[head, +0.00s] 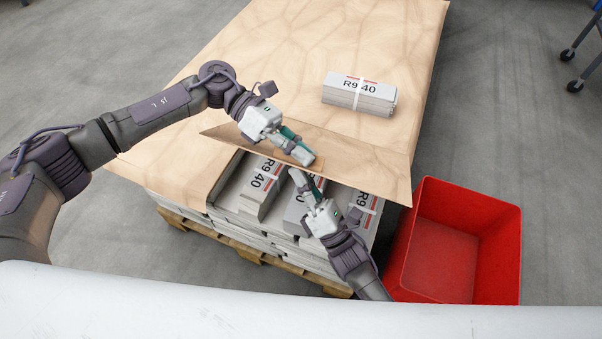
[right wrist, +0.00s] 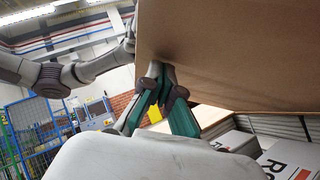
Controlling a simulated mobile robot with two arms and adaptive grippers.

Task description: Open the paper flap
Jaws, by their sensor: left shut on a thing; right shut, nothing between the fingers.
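A brown paper flap (head: 368,163) is raised at the front of the paper cover (head: 280,60) on the stack, leaving an opening with newspaper bundles (head: 262,176) below it. My left gripper (head: 307,156) is shut on the flap near the middle of its edge; the exact grip is partly hidden. My right gripper (head: 297,176) is shut and empty, just in front of the opening below the left one. In the right wrist view, the flap (right wrist: 235,50) spreads above the right gripper's green fingers (right wrist: 155,72), its fingertips close to the paper; I cannot tell whether they touch.
A newspaper bundle (head: 358,93) marked R9 40 lies on top of the cover. An empty red bin (head: 495,245) stands right of the stack. The stack sits on a wooden pallet (head: 247,252).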

